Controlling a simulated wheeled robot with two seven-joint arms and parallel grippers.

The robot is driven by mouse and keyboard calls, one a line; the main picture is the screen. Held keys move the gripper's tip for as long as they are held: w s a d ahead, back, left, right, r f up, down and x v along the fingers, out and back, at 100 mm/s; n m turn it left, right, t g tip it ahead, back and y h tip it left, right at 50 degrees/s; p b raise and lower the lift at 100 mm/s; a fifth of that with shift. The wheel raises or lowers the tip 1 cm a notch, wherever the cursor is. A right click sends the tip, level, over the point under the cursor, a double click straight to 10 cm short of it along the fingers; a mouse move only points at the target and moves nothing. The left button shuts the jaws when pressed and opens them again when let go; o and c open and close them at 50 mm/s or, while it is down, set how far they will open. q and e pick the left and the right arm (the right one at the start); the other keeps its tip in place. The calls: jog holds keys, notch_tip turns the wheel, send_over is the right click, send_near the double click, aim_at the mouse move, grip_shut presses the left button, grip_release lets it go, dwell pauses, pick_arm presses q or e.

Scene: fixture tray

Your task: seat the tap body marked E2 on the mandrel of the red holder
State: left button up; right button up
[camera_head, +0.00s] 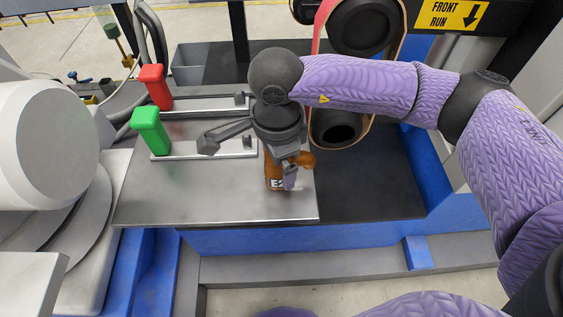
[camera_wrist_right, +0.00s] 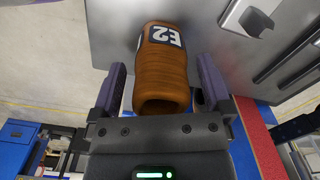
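The tap body (camera_head: 273,180), brown-orange with a white E2 label, appears to stand on the metal tray plate (camera_head: 200,205) near its front right corner. In the right wrist view the tap body (camera_wrist_right: 162,75) shows an open end towards the camera. My right gripper (camera_head: 290,170) is at the tap body; in the wrist view its two fingers (camera_wrist_right: 160,82) are open on either side of it, with narrow gaps visible. The red holder (camera_head: 155,87) is at the back left of the tray, with a rail (camera_head: 205,107) running right; its mandrel is hard to make out. My left gripper is not in view.
A green holder (camera_head: 151,130) with its own rail (camera_head: 190,151) lies in front of the red one. A grey bin (camera_head: 198,75) stands behind the tray. A dark mat (camera_head: 370,190) lies to the right, edged by a blue frame (camera_head: 425,170). The tray's front left is clear.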

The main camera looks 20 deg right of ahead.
jog(key=c, duration=1.2)
grip_shut()
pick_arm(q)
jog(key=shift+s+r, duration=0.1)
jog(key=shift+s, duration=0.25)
pick_arm(e)
jog(key=shift+r, duration=0.1)
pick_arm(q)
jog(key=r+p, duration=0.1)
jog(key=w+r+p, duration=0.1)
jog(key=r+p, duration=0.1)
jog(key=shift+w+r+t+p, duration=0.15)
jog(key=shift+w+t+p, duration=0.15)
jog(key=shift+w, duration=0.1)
pick_arm(e)
notch_tip(320, 180, up, 10)
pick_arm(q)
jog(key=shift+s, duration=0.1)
